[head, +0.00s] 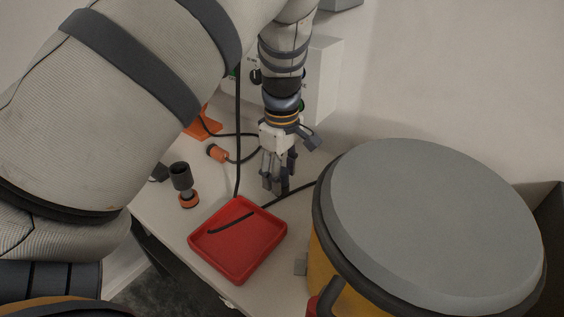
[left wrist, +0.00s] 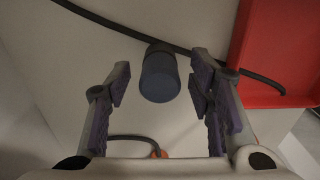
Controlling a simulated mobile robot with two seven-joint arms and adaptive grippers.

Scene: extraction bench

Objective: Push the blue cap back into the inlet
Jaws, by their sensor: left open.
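My left gripper (head: 276,186) points down over the bench, behind the red tray in the head view. In the left wrist view its two fingers (left wrist: 161,70) are open and spread. The blue cap (left wrist: 160,82), a dull dark-blue cylinder with a darker collar at its far end, shows between the fingertips with gaps on both sides. Nothing is held. In the head view I cannot make out the cap behind the fingers. I cannot tell which part is the inlet, or how far the cap sits in it. My right gripper is not in view.
A red tray (head: 274,232) holding a black strip stands near the bench's front edge. A large yellow drum with a grey lid (head: 435,225) stands at right. A black-and-orange fitting (head: 182,180), an orange connector (head: 217,153), black cables and a pale box (head: 323,75) are nearby.

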